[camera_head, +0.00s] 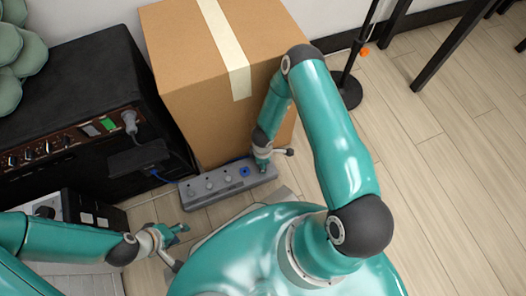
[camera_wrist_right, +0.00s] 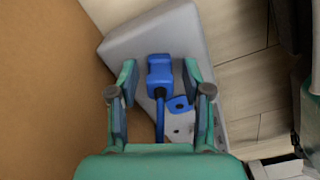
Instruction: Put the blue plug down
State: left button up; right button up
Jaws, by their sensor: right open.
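The blue plug (camera_wrist_right: 159,76) lies on the right end of the grey power strip (camera_wrist_right: 190,32), its blue cable running back under my gripper. My right gripper (camera_wrist_right: 160,85) is open around it, with a gap between the plug and each finger. A blue-marked socket (camera_wrist_right: 180,104) is beside the cable. In the head view my right gripper (camera_head: 262,164) is over the right end of the power strip (camera_head: 213,189) and hides the plug. My left gripper (camera_head: 176,234) is off to the lower left, away from the strip, its fingers apart and empty.
A large cardboard box (camera_head: 190,100) stands right behind the strip. A black amplifier (camera_head: 75,75) with a grey plug (camera_head: 130,122) in its front is at the left. A black stand base (camera_head: 346,92) is behind on the right. The wood floor (camera_head: 450,170) at right is clear.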

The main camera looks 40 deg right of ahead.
notch_tip(320, 180, up, 13)
jog(key=p, duration=0.6)
jog(key=s+a+r+m+y, duration=0.4)
jog(key=s+a+r+m, duration=0.4)
jog(key=a+m, duration=0.4)
jog(key=shift+s+r+m+t, duration=0.3)
jog(key=shift+r+m, duration=0.2)
jog(key=shift+r, duration=0.05)
notch_tip(320, 180, up, 33)
jog(key=p, duration=3.2)
jog(key=shift+f+p, duration=0.15)
jog(key=shift+p, duration=0.15)
